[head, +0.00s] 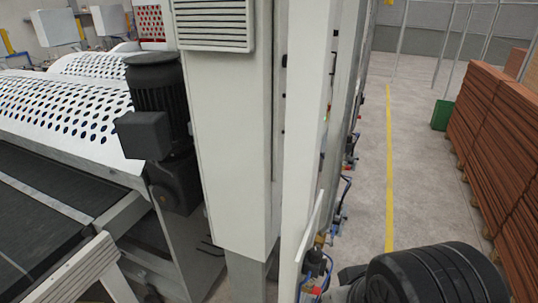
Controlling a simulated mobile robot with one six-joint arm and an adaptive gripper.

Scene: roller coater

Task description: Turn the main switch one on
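No main switch can be made out in the head view. A tall white cabinet (228,140) with a vent grille (214,22) stands in the middle. A narrow white panel (305,130) stands just right of it, seen nearly edge-on. Small dark fittings show along the cabinet's right edge, too small to identify. The faces turned away to the right are hidden. A black ridged part of my arm shows at the bottom right. My gripper is not in view.
A black motor (157,85) and perforated white covers (75,105) stand left, above a dark conveyor belt (40,210). Hoses and valves (338,215) stick out low along the machine's right side. A floor aisle with a yellow line (389,170) lies between them and stacked brown boards (490,140).

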